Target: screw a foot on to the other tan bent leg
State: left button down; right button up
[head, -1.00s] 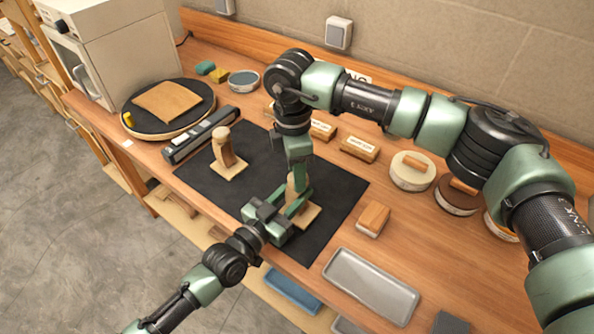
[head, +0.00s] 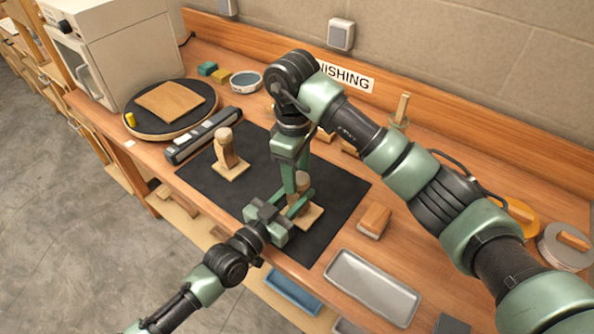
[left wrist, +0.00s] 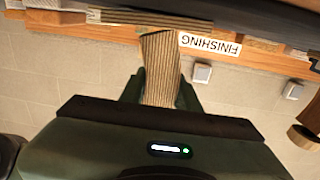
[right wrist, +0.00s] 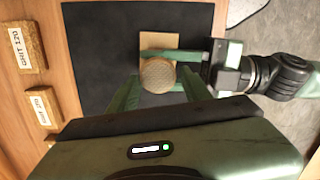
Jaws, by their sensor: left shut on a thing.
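The black mat (head: 335,190) has free room between the legs. A grey tray (head: 372,287) and a wooden block (head: 375,219) lie to the right. A long dark tool (head: 204,135) and a round turntable (head: 190,122) are at left. Grit blocks (right wrist: 28,47) lie beside the mat.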

pick_arm(q)
jog(key=shift+s+f, duration=0.2)
jog(key=shift+f, duration=0.15)
pick_arm(e)
jog(key=shift+o, duration=0.5)
jog(key=shift+d, duration=0.1)
jog(key=shift+c, duration=0.4)
